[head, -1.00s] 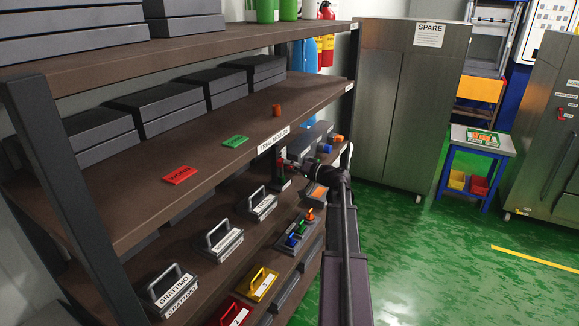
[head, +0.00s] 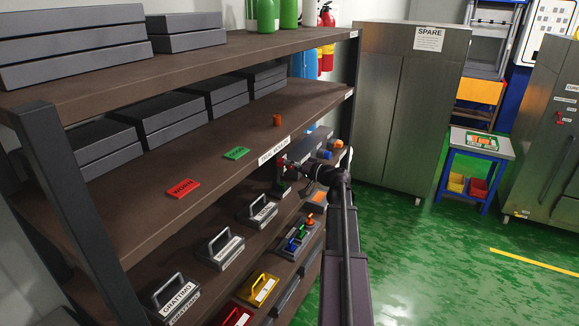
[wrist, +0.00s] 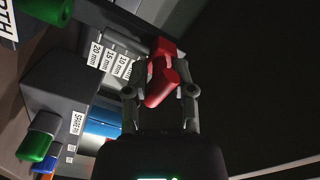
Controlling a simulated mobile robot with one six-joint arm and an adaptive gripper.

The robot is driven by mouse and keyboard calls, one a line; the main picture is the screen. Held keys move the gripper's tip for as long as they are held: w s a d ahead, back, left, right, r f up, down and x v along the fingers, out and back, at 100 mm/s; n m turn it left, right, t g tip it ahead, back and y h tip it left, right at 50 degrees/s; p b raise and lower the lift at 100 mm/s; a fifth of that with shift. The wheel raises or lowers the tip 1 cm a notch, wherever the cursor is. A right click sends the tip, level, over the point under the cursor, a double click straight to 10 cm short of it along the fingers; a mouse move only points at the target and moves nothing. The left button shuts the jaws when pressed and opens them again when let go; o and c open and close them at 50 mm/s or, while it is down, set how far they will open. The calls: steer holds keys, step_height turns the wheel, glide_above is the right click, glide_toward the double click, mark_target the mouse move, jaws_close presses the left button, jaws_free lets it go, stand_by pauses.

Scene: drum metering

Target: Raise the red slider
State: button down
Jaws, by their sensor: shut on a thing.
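The red slider (wrist: 160,72) is a red handle on a grey post, in front of a plate with labels for 20, 15 and 10 mm (wrist: 110,57). My gripper (wrist: 160,88) has one finger on each side of the red handle and is shut on it.
The middle shelf edge (head: 215,185) runs close above and left of my gripper. A module with orange, green and blue knobs (head: 299,235) sits on the lower shelf. Green (wrist: 42,138) and blue knobs lie left in the wrist view. Open green floor is at right.

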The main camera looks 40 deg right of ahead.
steer(key=c, duration=0.6)
jaws_free()
steer(key=shift+w+r, duration=0.1)
steer(key=shift+r, duration=0.1)
steer(key=shift+c, duration=0.2)
steer(key=shift+s+d, duration=0.1)
steer(key=shift+s, duration=0.2)
steer(key=v, duration=1.1)
steer(key=shift+s, duration=0.3)
steer(key=shift+d, duration=0.1)
steer(key=shift+f, duration=0.1)
